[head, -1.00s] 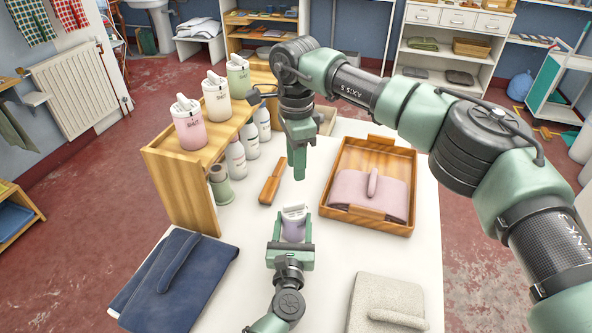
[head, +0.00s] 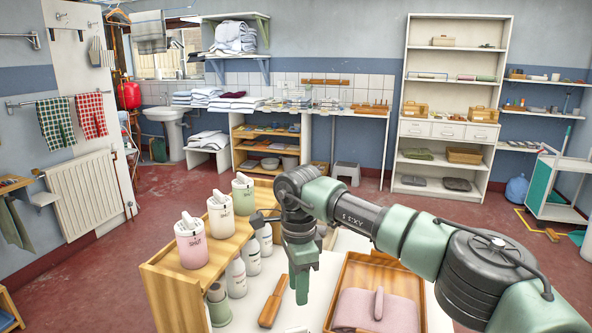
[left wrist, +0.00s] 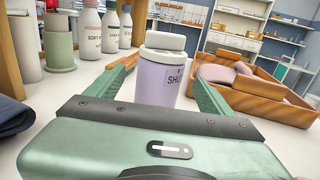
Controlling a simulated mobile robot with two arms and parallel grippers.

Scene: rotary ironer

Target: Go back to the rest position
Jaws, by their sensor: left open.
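My right gripper (head: 302,292) hangs pointing down above the white table, beside the wooden shelf; it is seen edge-on and its opening is unclear. My left gripper (left wrist: 163,78) is out of the head view. In the left wrist view it is open, its green fingers on either side of a lilac container (left wrist: 161,82) with a white lid and a label partly readable as "SH". The container stands upright on the table (left wrist: 228,135); I cannot tell whether the fingers touch it.
A wooden shelf (head: 165,292) carries pink, cream and green lidded pots, with white bottles (head: 236,278) beside it. A wooden tray (head: 372,268) holds folded pink cloth (head: 360,308). A wooden-handled tool (head: 271,302) lies left of it. Open red floor (head: 400,205) lies beyond.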

